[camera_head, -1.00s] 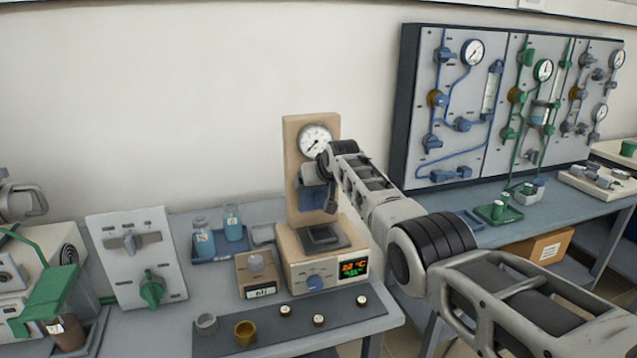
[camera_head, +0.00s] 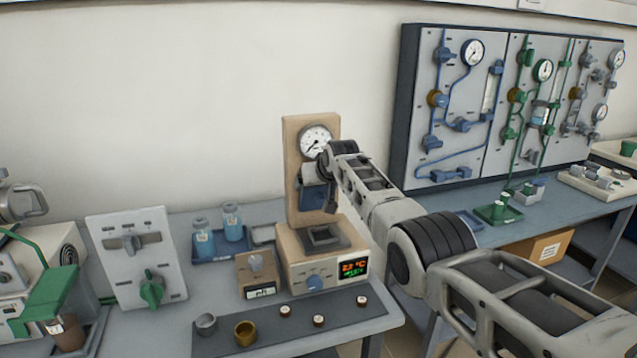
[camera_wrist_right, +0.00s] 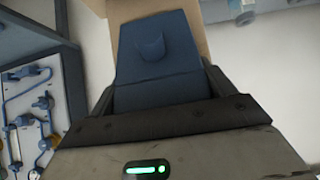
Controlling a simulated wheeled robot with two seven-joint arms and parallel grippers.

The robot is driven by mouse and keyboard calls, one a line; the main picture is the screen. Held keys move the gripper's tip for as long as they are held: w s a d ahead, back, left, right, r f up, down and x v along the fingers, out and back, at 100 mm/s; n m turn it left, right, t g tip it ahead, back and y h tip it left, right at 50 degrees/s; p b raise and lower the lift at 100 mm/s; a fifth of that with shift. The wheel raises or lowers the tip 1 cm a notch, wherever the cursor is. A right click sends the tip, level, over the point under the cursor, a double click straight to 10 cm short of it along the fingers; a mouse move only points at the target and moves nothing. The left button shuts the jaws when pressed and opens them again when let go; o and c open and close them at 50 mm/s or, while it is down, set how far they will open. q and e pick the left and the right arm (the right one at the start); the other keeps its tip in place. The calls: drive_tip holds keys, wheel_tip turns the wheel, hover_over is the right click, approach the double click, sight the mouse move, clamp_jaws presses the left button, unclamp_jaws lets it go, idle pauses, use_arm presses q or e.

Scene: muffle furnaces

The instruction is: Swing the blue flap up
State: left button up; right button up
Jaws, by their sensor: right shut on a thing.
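The blue flap (camera_head: 312,198) hangs on the front of the tan upright column of the small furnace, below a round gauge. Its lower part shows in the head view, with its upper part hidden behind my right gripper (camera_head: 312,174). In the right wrist view the flap is a dark blue panel (camera_wrist_right: 153,48) with a small rounded raised mark, against the tan column. My right gripper (camera_wrist_right: 160,103) is shut on the flap, its dark fingers to either side of it. My left gripper is not in view.
The furnace base (camera_head: 300,262) has a blue knob and a lit display. A blue tray of bottles (camera_head: 218,250), a switch panel (camera_head: 137,258) and a dark mat (camera_head: 285,328) with small pots surround it. A valve board (camera_head: 410,120) hangs at right.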

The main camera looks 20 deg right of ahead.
drive_tip(key=o, duration=1.2)
drive_tip(key=shift+w+r, duration=0.2)
drive_tip(key=shift+r, duration=0.3)
drive_tip(key=shift+o, duration=0.5)
drive_tip(key=shift+f, duration=0.25)
drive_tip(key=shift+s, duration=0.1)
drive_tip(key=shift+s+r+p, duration=0.5)
drive_tip(key=shift+s+p, duration=0.05)
drive_tip(key=v, duration=1.4)
drive_tip(key=shift+s, duration=0.25)
drive_tip(key=shift+a, duration=0.1)
